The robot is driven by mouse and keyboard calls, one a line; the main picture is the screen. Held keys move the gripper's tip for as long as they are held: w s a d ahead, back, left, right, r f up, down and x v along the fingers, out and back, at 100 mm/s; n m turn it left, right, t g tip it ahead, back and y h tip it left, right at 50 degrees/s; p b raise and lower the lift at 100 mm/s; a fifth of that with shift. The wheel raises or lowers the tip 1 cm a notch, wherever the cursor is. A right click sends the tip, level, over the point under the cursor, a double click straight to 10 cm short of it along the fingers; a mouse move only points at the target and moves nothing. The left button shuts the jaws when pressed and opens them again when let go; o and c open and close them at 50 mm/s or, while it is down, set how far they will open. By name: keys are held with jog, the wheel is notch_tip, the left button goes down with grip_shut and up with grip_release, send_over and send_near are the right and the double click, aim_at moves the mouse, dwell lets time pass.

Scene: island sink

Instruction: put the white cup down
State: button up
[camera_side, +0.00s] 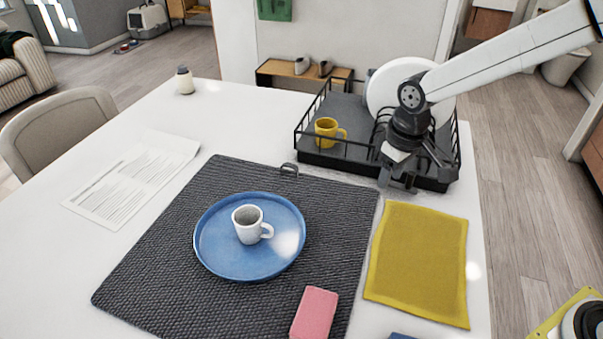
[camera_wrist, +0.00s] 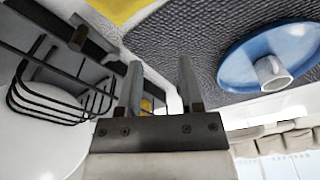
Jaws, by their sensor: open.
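The white cup (camera_side: 248,225) stands upright on the blue tray (camera_side: 215,255), its handle toward the right in the side view. The tray lies on the dark grey woven mat (camera_side: 150,270). In the wrist view the cup (camera_wrist: 270,72) and the blue tray (camera_wrist: 240,70) show at the right edge. My gripper (camera_side: 399,178) is open, with nothing seen between its fingers, at the front of the dish rack, apart from the cup. Its two fingers (camera_wrist: 160,85) show spread in the wrist view.
A black dish rack (camera_side: 335,165) holds a yellow mug (camera_side: 326,130) and a white plate (camera_side: 385,88). A yellow cloth (camera_side: 420,262) and a pink sponge (camera_side: 314,313) lie near the front right. Paper (camera_side: 135,178) lies left. The mat around the tray is mostly clear.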

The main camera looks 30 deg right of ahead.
jog(key=s+d+f+m+t, duration=0.1)
jog(key=s+d+f+m, duration=0.2)
jog(key=s+d, duration=0.6)
jog(key=s, duration=0.3)
jog(key=shift+s+d+f, duration=0.15)
jog(key=shift+s, duration=0.1)
dwell(0.6)
